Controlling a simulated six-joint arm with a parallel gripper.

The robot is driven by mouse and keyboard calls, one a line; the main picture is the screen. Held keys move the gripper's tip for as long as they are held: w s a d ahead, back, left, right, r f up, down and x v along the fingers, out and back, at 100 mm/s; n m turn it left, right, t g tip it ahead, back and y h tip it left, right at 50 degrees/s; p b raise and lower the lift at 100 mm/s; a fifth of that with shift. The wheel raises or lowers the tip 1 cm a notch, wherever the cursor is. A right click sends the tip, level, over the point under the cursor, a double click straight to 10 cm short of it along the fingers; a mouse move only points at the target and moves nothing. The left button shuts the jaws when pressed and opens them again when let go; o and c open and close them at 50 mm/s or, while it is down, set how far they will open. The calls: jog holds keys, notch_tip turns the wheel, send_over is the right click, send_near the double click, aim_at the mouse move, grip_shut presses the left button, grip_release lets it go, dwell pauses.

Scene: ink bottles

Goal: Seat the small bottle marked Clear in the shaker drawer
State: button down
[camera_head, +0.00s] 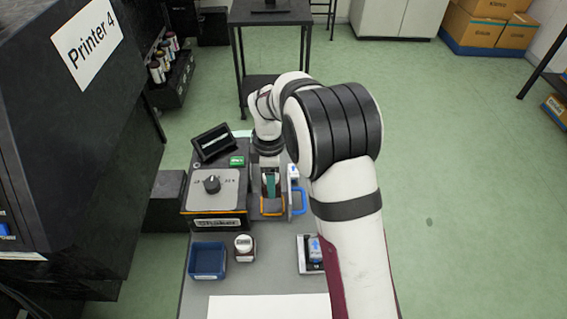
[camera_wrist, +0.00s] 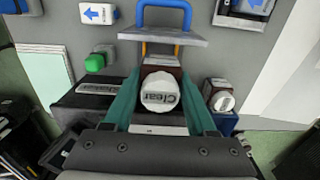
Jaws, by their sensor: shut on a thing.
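The small bottle marked Clear (camera_wrist: 160,92) has a white cap and a dark red body in the wrist view. My gripper (camera_wrist: 163,100) is shut on it, with one green finger on each side. The shaker drawer (camera_wrist: 163,36) is pulled out; its grey front plate, orange rails and blue handle (camera_wrist: 164,10) lie just beyond the bottle. In the head view, my gripper (camera_head: 270,186) is over the open drawer (camera_head: 272,212), right of the shaker (camera_head: 213,190). The bottle is hidden there. I cannot tell whether its base touches the drawer floor.
Another white-capped bottle (camera_head: 244,247) stands beside a blue bin (camera_head: 207,262) in front of the shaker. A tray (camera_head: 304,252) holds a blue-and-white item at right. A blue-and-white container (camera_head: 293,172) stands right of my gripper. A tilted screen (camera_head: 214,143) is behind the shaker.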

jog(key=shift+f, duration=2.6)
jog(key=shift+f, duration=0.65)
jog(key=shift+c, duration=0.6)
grip_release()
jog(key=shift+o, duration=0.6)
jog(key=shift+r, duration=3.5)
